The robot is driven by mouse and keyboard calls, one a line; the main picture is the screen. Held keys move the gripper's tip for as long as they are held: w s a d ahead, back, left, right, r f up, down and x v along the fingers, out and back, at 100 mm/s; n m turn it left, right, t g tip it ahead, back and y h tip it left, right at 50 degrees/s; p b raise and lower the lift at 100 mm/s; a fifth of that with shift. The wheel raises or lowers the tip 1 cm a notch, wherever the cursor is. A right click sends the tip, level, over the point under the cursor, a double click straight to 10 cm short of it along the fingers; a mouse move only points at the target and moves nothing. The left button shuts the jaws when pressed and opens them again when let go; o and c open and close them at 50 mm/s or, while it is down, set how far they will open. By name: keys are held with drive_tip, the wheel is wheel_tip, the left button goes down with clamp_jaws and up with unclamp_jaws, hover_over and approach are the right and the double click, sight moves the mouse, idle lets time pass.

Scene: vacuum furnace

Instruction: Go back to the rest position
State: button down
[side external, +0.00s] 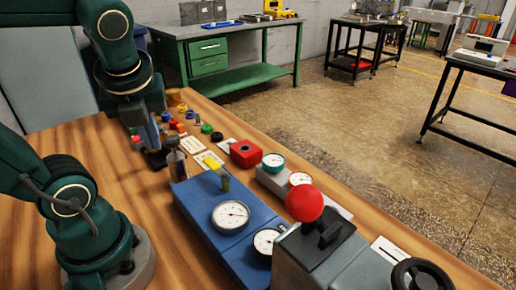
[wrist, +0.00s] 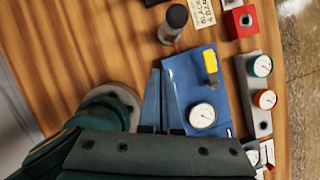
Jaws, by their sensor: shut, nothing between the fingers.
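My gripper (side external: 154,158) points down over the far left part of the wooden table, beside the far end of the blue panel (side external: 215,215). Its fingers are together with nothing between them. In the wrist view the closed fingers (wrist: 161,74) show at the centre, overlapping the left side of the blue panel in the picture. A dark-capped grey cylinder (side external: 174,158) stands close to the right of my gripper. It also shows in the wrist view (wrist: 174,22). Whether the fingertips touch the table is unclear.
The blue panel carries gauges (side external: 231,215) and a yellow-handled valve (side external: 215,165). A red box (side external: 244,153) and a grey gauge block (side external: 270,178) lie to the right. A red-ball lever (side external: 304,204) stands nearest the camera. Small coloured parts lie behind my gripper.

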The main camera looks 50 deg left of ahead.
drive_tip(key=shift+s+r, duration=0.25)
drive_tip(key=shift+r, duration=0.25)
drive_tip(key=w+d+f+n+t+h, duration=0.1)
drive_tip(key=d+n, duration=0.3)
drive_tip(key=n, duration=0.7)
drive_tip(key=w+d+f+n+t+h, duration=0.1)
drive_tip(key=d+n, duration=0.4)
drive_tip(key=n, duration=0.6)
drive_tip(key=shift+w+d+n+t+h, duration=0.15)
drive_tip(key=shift+d+n+t+h, duration=0.15)
drive_tip(key=shift+t+h, duration=0.65)
